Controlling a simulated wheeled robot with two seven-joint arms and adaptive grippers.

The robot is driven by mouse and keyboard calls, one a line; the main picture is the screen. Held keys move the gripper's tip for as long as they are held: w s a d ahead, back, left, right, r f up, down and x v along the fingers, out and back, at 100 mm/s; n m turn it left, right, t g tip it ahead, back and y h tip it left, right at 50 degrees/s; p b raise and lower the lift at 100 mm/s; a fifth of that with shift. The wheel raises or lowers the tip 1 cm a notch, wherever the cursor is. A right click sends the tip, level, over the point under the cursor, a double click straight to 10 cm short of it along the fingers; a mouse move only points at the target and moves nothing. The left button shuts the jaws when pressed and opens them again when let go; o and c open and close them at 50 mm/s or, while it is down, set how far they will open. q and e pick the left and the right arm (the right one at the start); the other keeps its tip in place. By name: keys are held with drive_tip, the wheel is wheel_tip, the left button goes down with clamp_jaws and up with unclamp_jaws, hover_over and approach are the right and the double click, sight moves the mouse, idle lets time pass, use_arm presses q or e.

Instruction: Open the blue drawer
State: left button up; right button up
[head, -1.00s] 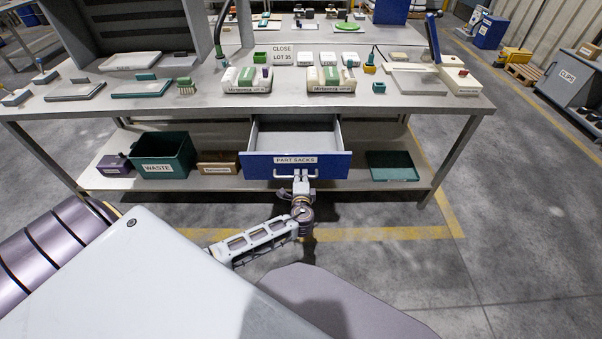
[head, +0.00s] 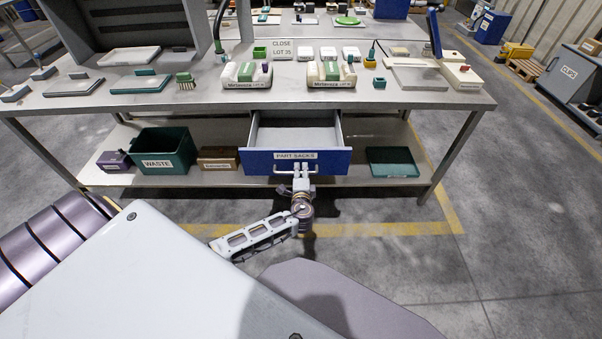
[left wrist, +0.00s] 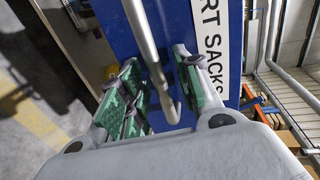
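The blue drawer (head: 259,166), labelled PART SACKS, is pulled out from under the workbench, and its empty grey inside shows. Its metal bar handle (head: 279,175) is on the front; it also shows in the left wrist view (left wrist: 146,45). My left gripper (head: 300,177) is at the handle. In the left wrist view, its green-padded fingers (left wrist: 163,88) stand on both sides of the bar, with a gap showing beside it, so it looks open around the handle. My right gripper is not in view.
The workbench (head: 400,101) carries trays, bottles and tools. On its lower shelf, a green WASTE bin (head: 180,150) and a brown box (head: 217,158) stand left of the drawer, and a green tray (head: 391,162) lies right.

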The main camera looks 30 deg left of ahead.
use_arm(q)
drive_tip(key=v, duration=1.1)
drive_tip(key=shift+s+d, duration=0.15)
drive_tip(key=shift+s, duration=0.25)
idle(0.4)
